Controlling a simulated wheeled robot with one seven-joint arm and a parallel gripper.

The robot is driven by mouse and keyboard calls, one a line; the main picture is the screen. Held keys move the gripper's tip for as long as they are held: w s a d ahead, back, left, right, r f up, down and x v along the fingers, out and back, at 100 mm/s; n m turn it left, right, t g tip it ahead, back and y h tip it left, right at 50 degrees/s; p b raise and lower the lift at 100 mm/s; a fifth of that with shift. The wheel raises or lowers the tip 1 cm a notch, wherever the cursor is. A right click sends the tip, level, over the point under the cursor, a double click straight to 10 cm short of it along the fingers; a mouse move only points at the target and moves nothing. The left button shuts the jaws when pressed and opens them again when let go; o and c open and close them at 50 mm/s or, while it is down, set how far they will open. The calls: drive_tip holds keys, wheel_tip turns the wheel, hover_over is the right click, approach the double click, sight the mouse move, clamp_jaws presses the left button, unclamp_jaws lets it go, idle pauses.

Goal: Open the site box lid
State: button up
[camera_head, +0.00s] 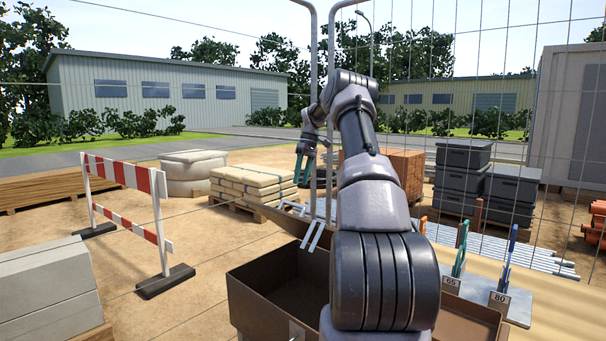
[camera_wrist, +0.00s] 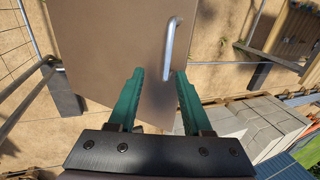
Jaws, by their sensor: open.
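The brown site box (camera_head: 236,300) stands low in the middle of the head view, and its dark inside shows to the left of my arm. Its brown lid (camera_head: 290,222) appears raised at the far side, with a pale metal handle (camera_head: 313,236) on it. My gripper (camera_head: 304,170) is above and beyond the lid's edge, with teal fingers. In the wrist view, my gripper (camera_wrist: 159,80) is open, and the brown lid panel (camera_wrist: 105,45) lies beyond it. The metal handle (camera_wrist: 172,48) shows ahead of the fingers, nearer the right one; I cannot tell whether they touch. My arm hides part of the box.
A red-and-white barrier (camera_head: 125,175) and concrete blocks (camera_head: 45,285) stand to the left. Stacked bags (camera_head: 255,182) lie behind. Grey crates (camera_head: 463,165), metal pipes (camera_head: 500,250) and wire fence panels are at the right. Bare sandy ground lies between barrier and box.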

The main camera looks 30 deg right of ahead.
drive_tip(key=shift+v, duration=0.9)
drive_tip(key=shift+d, duration=0.15)
